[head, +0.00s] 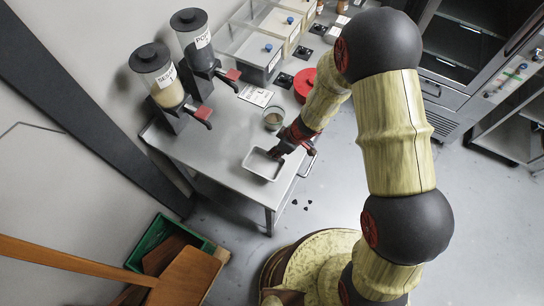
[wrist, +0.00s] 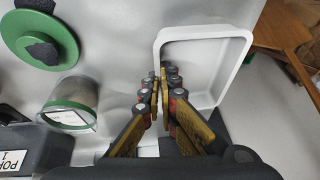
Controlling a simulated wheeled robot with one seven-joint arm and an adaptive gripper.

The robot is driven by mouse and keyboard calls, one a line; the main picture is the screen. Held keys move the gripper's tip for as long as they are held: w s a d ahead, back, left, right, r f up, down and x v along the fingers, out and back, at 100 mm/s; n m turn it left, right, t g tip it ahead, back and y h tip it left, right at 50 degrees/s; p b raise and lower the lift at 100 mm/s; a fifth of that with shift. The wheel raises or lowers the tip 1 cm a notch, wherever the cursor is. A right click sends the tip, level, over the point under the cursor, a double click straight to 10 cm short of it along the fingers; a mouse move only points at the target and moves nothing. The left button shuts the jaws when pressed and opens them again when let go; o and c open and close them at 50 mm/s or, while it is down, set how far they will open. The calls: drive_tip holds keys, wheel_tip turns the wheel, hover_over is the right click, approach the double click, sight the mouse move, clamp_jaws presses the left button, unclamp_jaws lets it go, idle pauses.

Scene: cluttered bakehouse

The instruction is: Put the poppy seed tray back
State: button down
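A white rectangular tray (head: 264,164) is at the front corner of the steel table; no filling can be made out. In the wrist view the tray (wrist: 203,32) is right of centre, its near wall running between my fingers. My gripper (head: 283,150) is at the tray's inner long side. In the wrist view its fingertips (wrist: 158,82) are close together, one on each side of the rim, shut on it. Whether the tray is lifted is hard to tell. The poppy dispenser (head: 195,40), dark-filled, and the sesame dispenser (head: 156,75), pale-filled, stand by the wall.
A glass jar (head: 273,118) stands behind the tray; a green lid (wrist: 40,40) shows in the wrist view. A red round container (head: 304,84), a white card (head: 255,95) and lidded bins (head: 247,52) are farther back. A green crate (head: 155,240) stands on the floor.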

drive_tip(key=shift+w+a+f, duration=0.2)
drive_tip(key=shift+a+f, duration=0.05)
drive_tip(key=shift+f, duration=0.15)
drive_tip(key=shift+w+a+f, duration=0.2)
drive_tip(key=shift+f, duration=0.2)
wheel_tip(320, 180, down, 3)
drive_tip(key=shift+w+f+b, duration=0.1)
drive_tip(key=shift+b, duration=0.7)
drive_tip(key=c, duration=2.6)
unclamp_jaws()
drive_tip(key=shift+f, duration=0.1)
drive_tip(key=o, duration=0.6)
drive_tip(key=shift+c, duration=0.2)
